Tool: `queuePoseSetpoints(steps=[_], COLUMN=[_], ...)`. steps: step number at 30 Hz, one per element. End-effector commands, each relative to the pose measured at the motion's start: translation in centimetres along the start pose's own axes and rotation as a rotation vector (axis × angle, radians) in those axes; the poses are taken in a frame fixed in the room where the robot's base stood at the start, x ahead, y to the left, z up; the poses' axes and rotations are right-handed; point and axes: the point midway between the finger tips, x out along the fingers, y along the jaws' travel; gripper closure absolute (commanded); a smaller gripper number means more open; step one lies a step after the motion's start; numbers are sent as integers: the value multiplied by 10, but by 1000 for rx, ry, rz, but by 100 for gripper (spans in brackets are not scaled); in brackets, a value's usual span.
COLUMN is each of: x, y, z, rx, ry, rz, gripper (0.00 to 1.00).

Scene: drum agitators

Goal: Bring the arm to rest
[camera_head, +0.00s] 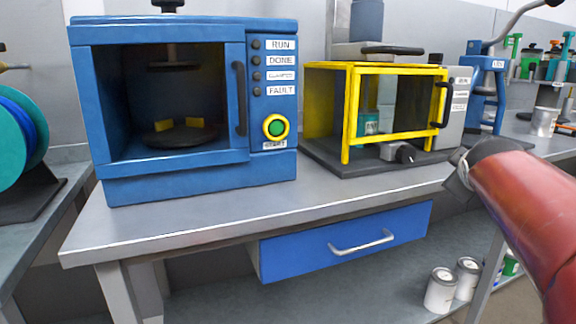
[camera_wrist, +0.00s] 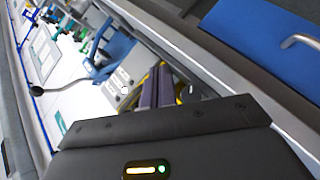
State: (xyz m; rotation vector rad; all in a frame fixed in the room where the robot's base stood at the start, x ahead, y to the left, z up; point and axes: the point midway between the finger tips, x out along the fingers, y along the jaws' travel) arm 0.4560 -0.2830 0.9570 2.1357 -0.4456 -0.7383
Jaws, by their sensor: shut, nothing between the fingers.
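My arm, red with a grey joint, enters the head view from the right edge. It stands in front of the right part of the bench, and my gripper cannot be made out there. In the wrist view, the dark body of my gripper fills the bottom. Its two dark fingers (camera_wrist: 156,87) lie side by side, shut, with nothing seen between them. The bench and its machines lie beyond them, tilted in this view.
A blue machine (camera_head: 271,170) with an open front stands on the grey bench (camera_head: 190,214). A yellow-framed guard machine (camera_head: 349,112) stands right of it. White cans (camera_head: 440,290) sit on the lower shelf. A blue press (camera_head: 487,75) stands far right.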

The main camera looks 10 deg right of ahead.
Motion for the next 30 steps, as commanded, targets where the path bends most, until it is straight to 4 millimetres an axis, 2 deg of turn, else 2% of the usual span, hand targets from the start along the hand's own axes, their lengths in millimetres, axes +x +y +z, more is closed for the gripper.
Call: queuePoseSetpoints(steps=[1, 3, 5, 6, 9, 12, 15, 18, 21, 30], x=[-18, -41, -62, -78, -118, -155, -183, -201, -209, -210], y=[-38, -86, -128, -154, -217, -269, -307, -330, -340, -342], z=[-5, -8, -7, -5, 6, 23, 41, 54, 61, 62], rx=[79, 181, 258, 302, 396, 461, 502, 526, 536, 540], ry=[8, -5, -29, -50, -122, -207, -290, -349, -380, -386], rz=[-89, -207, -305, -367, -510, -621, -695, -735, -751, -753], gripper=[100, 100, 100, 100, 100, 100, 100, 100, 100, 100])
